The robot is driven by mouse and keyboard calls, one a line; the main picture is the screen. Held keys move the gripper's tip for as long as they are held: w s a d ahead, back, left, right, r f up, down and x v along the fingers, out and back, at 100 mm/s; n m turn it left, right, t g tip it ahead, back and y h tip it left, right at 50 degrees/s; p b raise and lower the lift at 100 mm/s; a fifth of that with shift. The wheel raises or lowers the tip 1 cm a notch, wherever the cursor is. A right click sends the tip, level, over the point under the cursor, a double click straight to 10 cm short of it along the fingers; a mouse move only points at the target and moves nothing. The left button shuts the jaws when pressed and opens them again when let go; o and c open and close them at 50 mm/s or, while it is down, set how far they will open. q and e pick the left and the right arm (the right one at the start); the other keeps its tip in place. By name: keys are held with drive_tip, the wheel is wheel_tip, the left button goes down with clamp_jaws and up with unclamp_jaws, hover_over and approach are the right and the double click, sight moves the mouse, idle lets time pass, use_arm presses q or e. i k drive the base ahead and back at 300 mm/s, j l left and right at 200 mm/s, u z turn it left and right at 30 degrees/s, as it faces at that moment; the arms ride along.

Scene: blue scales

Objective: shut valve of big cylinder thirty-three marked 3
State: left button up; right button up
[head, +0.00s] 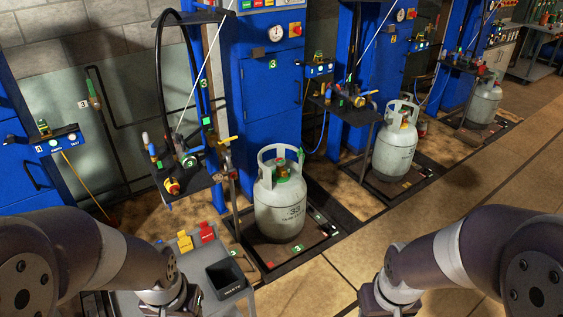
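The big cylinder (276,218) is pale grey, marked 33 on its front, and stands upright on a low scale platform (322,228) right of centre-left. Its valve (283,171) sits inside the open collar at the top, with green and reddish parts; whether it is open or shut cannot be told. Green tags reading 3 are by the platform and on the blue cabinet (270,95) behind. My left and right arms come in from the lower corners, both below and in front of the cylinder. Their wrists reach the bottom edge, and the gripper fingers are out of view.
A grey cart (138,302) with yellow and red tags and a black bin (225,279) stands at front left. A small black shelf (182,182) with fittings is left of the cylinder. More cylinders (395,150) stand at blue scales to the right. The floor at right is clear.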

sight(279, 161)
drive_tip(key=i+l, duration=0.25)
drive_tip(key=i, duration=0.25)
drive_tip(key=i+l, duration=0.3)
drive_tip(key=i, duration=0.2)
drive_tip(key=i+l, duration=0.25)
drive_tip(key=i, duration=0.2)
drive_tip(key=i+l, duration=0.3)
drive_tip(key=i, duration=0.2)
drive_tip(key=i+l, duration=0.25)
drive_tip(key=i, duration=0.25)
drive_tip(key=i+l, duration=0.3)
drive_tip(key=i, duration=0.2)
drive_tip(key=j+u, duration=0.05)
